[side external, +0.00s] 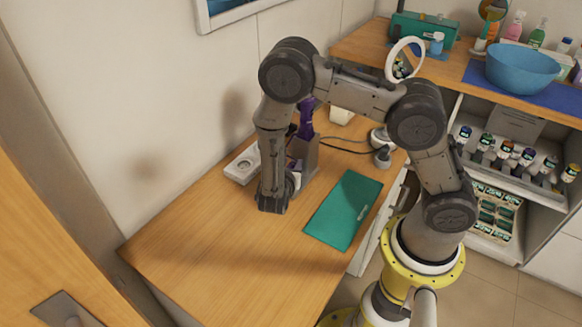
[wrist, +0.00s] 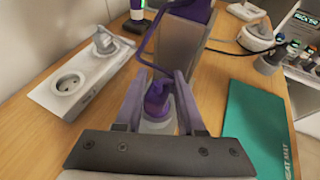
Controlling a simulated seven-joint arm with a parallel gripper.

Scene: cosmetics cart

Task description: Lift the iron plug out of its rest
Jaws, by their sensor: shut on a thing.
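The iron plug (wrist: 155,100) is purple with a paler lower part and sits between the two fingers of my gripper (wrist: 160,92) in the wrist view. My gripper is shut on it, low over the table. Its rest (wrist: 157,124) seems to be the pale piece just below the plug, mostly hidden by my gripper; I cannot tell whether the plug still touches it. A purple cord (wrist: 143,45) loops from the plug up to the purple iron (wrist: 190,10), which stands in a grey holder (wrist: 172,45). The iron also shows in the side view (side external: 306,118), behind my arm.
A white socket strip (wrist: 82,80) lies to the left, with one open round socket and a grey plug (wrist: 104,42) in the other. A green heat mat (wrist: 255,125) lies to the right. A white appliance (side external: 381,146) with a black cord stands farther back. The front table is clear.

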